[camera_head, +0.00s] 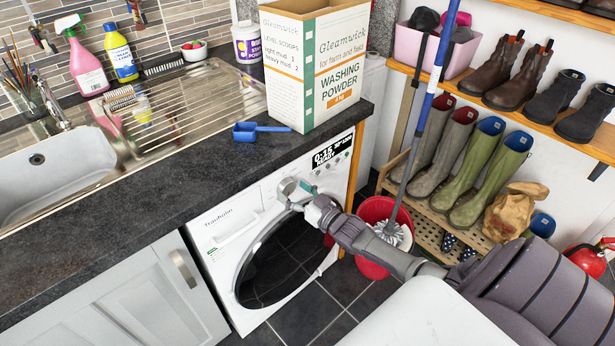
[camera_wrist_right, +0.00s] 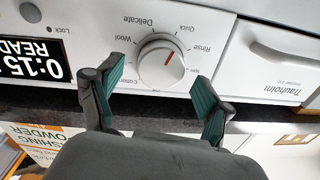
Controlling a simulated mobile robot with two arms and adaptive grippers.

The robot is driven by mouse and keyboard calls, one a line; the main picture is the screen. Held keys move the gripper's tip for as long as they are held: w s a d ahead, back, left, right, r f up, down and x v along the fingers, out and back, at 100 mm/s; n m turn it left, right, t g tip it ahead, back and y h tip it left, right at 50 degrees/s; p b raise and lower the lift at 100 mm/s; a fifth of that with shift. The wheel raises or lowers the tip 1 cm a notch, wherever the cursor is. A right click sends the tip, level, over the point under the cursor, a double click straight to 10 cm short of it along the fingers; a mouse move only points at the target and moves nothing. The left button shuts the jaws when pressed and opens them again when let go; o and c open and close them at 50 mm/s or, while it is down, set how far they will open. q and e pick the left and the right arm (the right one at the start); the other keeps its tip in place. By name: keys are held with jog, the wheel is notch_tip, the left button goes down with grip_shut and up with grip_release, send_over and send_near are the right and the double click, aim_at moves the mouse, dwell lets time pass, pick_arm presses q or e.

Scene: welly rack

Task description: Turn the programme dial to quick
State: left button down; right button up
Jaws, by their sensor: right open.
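The washing machine (camera_head: 215,235) has a round white programme dial (camera_wrist_right: 160,64) with a red pointer line. In the right wrist view, which is upside down, the line points up and slightly right, roughly toward the "Quick" label (camera_wrist_right: 190,28). My right gripper (camera_wrist_right: 160,84) is open, its green-padded fingers on either side of the dial with gaps showing. In the head view my right gripper (camera_head: 298,190) is at the machine's front panel and hides the dial. The display (camera_head: 327,153) reads 0:15 READY. My left gripper is not in view.
A washing powder box (camera_head: 330,70) and a blue scoop (camera_head: 260,130) stand on the dark worktop (camera_head: 170,190) above the machine. A red bucket (camera_head: 372,268) with a mop stands right of it, beside a boot rack (camera_head: 430,215). The sink (camera_head: 50,175) is at left.

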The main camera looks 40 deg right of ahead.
jog(key=s+d, duration=0.1)
jog(key=s, duration=1)
jog(key=shift+d, duration=0.25)
jog(key=shift+f, duration=0.15)
